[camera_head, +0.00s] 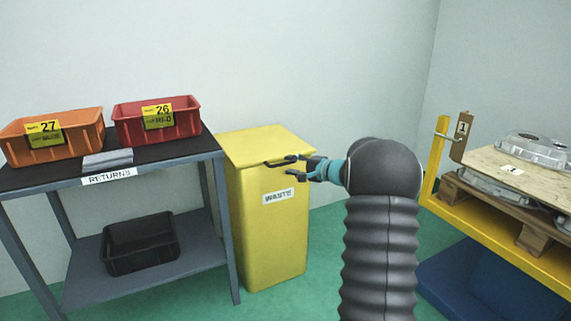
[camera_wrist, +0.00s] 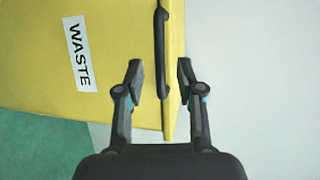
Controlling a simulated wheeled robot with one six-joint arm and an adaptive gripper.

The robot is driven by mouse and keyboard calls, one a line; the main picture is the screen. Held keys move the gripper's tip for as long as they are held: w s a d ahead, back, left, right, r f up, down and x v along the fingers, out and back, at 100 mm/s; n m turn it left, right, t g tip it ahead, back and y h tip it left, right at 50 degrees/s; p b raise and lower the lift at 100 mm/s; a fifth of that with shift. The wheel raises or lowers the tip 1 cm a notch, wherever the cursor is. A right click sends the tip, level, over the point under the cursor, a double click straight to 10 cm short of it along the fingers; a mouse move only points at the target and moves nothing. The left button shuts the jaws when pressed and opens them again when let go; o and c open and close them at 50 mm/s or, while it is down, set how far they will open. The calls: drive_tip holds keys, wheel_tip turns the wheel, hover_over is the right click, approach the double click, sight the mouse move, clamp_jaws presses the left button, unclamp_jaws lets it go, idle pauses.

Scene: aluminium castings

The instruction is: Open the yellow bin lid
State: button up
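The yellow bin (camera_head: 268,235) stands upright on the floor with a white WASTE label on its front. Its yellow lid (camera_head: 262,145) lies flat and closed on top. A dark handle (camera_head: 281,162) runs along the lid's front edge. My gripper (camera_head: 296,166) is at the front of the bin, close to the right part of the handle. In the wrist view the handle (camera_wrist: 162,50) lies ahead of the fingers, and the open fingertips (camera_wrist: 160,80) stand on either side of the lid edge. Whether a finger touches the handle or lid cannot be told.
Left of the bin stands a grey table (camera_head: 215,150) marked RETURNS, with an orange bin (camera_head: 85,130) and a red bin (camera_head: 185,120) on top and a black crate (camera_head: 140,250) on its lower shelf. A yellow cart (camera_head: 520,255) with castings (camera_head: 535,150) stands at the right.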

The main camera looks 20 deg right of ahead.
sight(286, 164)
drive_tip(key=shift+x, duration=1.95)
clamp_jaws()
